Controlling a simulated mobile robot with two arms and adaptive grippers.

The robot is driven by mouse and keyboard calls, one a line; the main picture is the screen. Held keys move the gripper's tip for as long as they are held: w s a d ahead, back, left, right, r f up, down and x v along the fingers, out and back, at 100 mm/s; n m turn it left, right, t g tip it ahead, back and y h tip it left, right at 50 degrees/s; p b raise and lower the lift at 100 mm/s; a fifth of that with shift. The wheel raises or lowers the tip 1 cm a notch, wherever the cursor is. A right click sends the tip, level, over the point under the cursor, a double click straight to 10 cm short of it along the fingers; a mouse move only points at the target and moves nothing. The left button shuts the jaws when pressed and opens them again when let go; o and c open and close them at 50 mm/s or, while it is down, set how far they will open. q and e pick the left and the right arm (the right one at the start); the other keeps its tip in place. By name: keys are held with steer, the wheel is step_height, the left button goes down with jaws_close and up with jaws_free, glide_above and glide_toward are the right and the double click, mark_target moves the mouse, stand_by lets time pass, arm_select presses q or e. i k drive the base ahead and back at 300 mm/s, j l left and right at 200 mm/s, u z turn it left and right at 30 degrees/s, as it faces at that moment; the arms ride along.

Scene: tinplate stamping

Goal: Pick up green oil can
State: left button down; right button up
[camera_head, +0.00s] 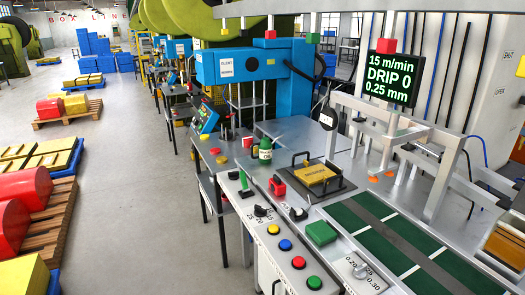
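The green oil can (265,151) is a small dark green container with a pale label. It stands upright on the grey metal bench, left of the middle of the bench top and behind a red block. It looks unobstructed and nothing holds it. Neither of my grippers shows in the head view.
Near the can are the red block (277,186), a yellow plate in a black-handled tray (341,187) and a blue press (240,66). The control panel has coloured buttons (285,245). A display (390,78) and conveyor (375,250) stand right. The aisle (140,190) is clear.

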mark_target(265, 156)
steer(key=i+j, duration=0.2)
steer(key=j, duration=0.15)
steer(key=i+j+z, duration=0.15)
steer(key=i+j, duration=0.2)
steer(key=j, duration=0.3)
steer(key=i+j+z, duration=0.15)
steer(key=j, duration=0.2)
